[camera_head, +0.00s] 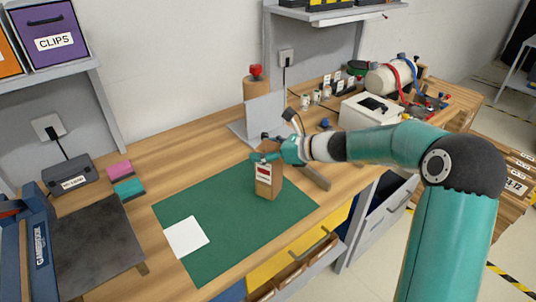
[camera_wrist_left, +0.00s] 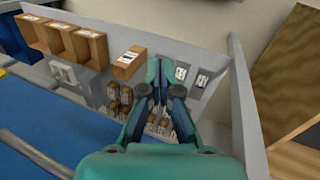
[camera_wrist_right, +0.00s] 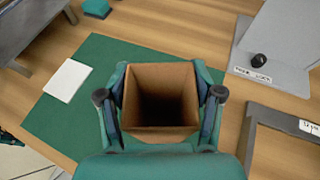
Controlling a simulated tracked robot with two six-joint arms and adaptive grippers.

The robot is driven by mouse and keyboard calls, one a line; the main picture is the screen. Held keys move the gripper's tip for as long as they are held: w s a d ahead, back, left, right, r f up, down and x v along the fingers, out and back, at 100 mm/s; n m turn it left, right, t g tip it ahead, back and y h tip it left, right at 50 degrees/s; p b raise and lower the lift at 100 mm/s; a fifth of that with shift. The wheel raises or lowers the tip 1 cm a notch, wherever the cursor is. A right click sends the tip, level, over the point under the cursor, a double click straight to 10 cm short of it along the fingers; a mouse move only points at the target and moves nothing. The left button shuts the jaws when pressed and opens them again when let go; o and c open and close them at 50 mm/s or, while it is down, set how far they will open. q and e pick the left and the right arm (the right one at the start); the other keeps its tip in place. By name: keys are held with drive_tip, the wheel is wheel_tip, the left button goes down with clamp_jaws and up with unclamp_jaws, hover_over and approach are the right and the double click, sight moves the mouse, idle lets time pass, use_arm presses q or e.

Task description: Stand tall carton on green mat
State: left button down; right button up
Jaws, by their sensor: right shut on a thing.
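The tall brown carton (camera_head: 268,182) is upright at the right part of the green mat (camera_head: 210,235), with a red and white label on its front. Its base is over the mat; I cannot tell whether it touches. My right gripper (camera_head: 268,157) is shut on the carton near its top. In the right wrist view the carton (camera_wrist_right: 160,128) shows its open, dark top between the two fingers (camera_wrist_right: 160,105). My left gripper (camera_wrist_left: 163,75) shows only in the left wrist view, its fingers close together with nothing seen between them.
A white card (camera_head: 186,237) lies on the mat's left part. A grey stand (camera_head: 262,118) is behind the carton. Pink (camera_head: 118,168) and teal (camera_head: 129,189) blocks lie left of the mat. Around my left gripper is a grey-walled compartment (camera_wrist_left: 215,105) holding small boxes and jars.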

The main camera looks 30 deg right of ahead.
drive_tip(key=shift+f, duration=0.9)
drive_tip(key=o, duration=1.3)
drive_tip(key=shift+r, duration=0.1)
drive_tip(key=b+v, duration=0.1)
drive_tip(key=v, duration=1.1)
